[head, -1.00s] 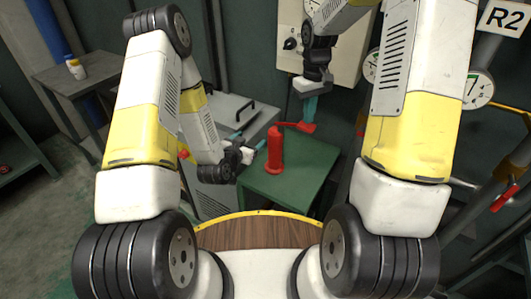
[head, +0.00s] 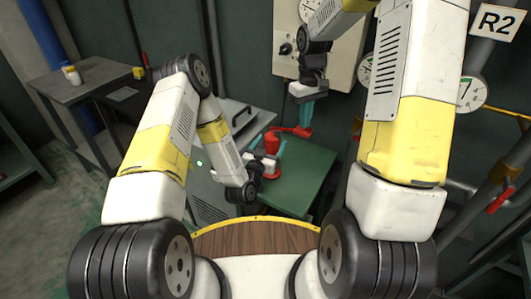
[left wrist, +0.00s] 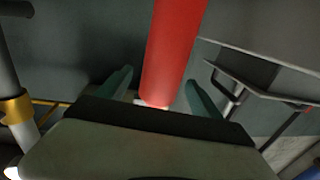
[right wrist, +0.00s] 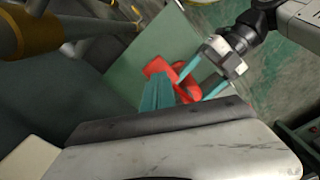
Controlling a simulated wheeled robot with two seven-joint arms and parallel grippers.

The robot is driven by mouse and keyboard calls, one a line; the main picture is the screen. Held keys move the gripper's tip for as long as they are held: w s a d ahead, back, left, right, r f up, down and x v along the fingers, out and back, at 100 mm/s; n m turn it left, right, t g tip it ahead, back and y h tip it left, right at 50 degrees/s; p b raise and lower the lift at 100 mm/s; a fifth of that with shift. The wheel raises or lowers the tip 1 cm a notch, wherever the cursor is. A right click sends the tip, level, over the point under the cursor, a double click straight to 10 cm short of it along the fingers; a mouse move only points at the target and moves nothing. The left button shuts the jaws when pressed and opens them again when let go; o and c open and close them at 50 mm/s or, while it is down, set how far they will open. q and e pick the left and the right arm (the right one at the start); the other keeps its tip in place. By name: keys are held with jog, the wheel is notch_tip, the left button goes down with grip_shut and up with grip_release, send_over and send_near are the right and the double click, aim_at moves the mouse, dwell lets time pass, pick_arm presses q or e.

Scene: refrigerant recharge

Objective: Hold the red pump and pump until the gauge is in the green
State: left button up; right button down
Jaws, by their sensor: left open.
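The red pump (head: 268,166) stands upright on a green table, its handle (head: 297,131) reaching right from its top. My left gripper (head: 263,162) is open, with its teal fingers at either side of the pump body. In the left wrist view the red body (left wrist: 172,50) shows between the two spread fingers (left wrist: 160,82). My right gripper (head: 305,124) points down with its teal fingers close together on the handle's end. The right wrist view shows the red handle (right wrist: 157,66) at these fingertips. A white gauge (head: 318,8) is cut off at the top edge; its reading is unclear.
The green table (head: 305,178) has free room right of the pump. A grey cabinet (head: 205,185) stands left of it. Two more dials (head: 367,70) (head: 471,94) sit at the right. A side table (head: 85,80) with a small bottle is at the far left.

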pick_arm(q)
jog(key=shift+x, duration=2.05)
jog(key=shift+c, duration=0.3)
grip_shut()
